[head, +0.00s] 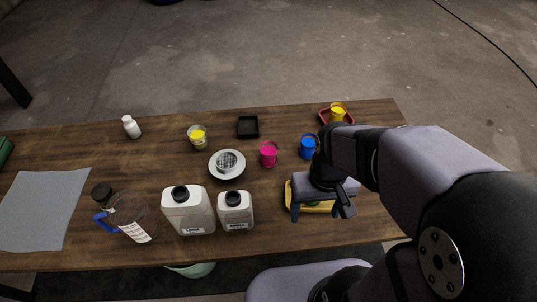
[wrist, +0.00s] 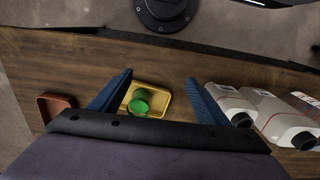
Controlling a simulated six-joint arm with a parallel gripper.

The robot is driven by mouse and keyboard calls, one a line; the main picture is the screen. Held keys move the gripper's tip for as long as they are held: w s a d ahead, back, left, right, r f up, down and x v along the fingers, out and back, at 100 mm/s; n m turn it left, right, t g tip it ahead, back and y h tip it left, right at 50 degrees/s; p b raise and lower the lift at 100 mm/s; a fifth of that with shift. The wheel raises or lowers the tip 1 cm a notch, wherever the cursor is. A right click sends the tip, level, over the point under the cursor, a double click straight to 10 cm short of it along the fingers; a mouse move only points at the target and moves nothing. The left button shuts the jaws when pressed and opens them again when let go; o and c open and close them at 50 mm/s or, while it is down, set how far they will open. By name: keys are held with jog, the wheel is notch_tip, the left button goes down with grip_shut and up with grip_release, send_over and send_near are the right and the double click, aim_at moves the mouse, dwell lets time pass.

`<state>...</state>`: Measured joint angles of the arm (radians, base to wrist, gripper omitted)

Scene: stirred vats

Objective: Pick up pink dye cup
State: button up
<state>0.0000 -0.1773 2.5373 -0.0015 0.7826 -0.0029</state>
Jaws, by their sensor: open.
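The pink dye cup (head: 268,157) stands upright on the table in the head view, between the white dish and a blue cup (head: 308,148). It does not show in the wrist view. My gripper (head: 320,212) is to the right of the pink cup and nearer the table's front edge, apart from it. In the wrist view my gripper (wrist: 160,78) is open, with nothing between its two blue fingers. Beyond it there, a green cup (wrist: 139,103) stands in a yellow tray (wrist: 163,97). My arm hides most of this tray in the head view.
A round white dish (head: 227,177) is left of the pink cup. Two white jugs (head: 189,214) (head: 237,212) stand toward the front. A black tray (head: 247,127), a cup of yellow (head: 197,139) and a red tray (head: 349,121) with another yellow cup are farther back.

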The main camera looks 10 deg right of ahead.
jog(key=w+a+m+t+y+b, duration=0.2)
jog(key=w+a+m+t+b, duration=0.3)
jog(key=w+b, duration=0.45)
notch_tip(320, 180, up, 4)
jog(key=m+t+b, duration=1.2)
jog(key=m+b, duration=1.1)
jog(key=b, duration=0.3)
send_over(268, 142)
jog(key=s+a, duration=0.3)
jog(key=d+f+m+h+b, duration=0.1)
jog(key=f+m, duration=0.2)
jog(key=d+f+m+h+b, duration=0.1)
jog(key=f+m+b, duration=0.1)
jog(key=f+m, duration=0.1)
jog(key=f+m+t+h+b, duration=0.1)
jog(key=f+m+b, duration=0.1)
jog(key=f, duration=0.2)
jog(key=shift+s+d+f+m+h, duration=0.15)
jog(key=shift+s+d+m+h, duration=0.05)
jog(key=shift+d+m+h, duration=0.2)
jog(key=shift+f+b, duration=0.95)
jog(key=shift+f, duration=1.75)
notch_tip(268, 142, down, 2)
jog(key=shift+f+b, duration=0.1)
jog(key=shift+b, duration=0.35)
jog(key=w, duration=0.5)
jog(key=shift+d+r, duration=0.25)
jog(key=shift+r, duration=0.05)
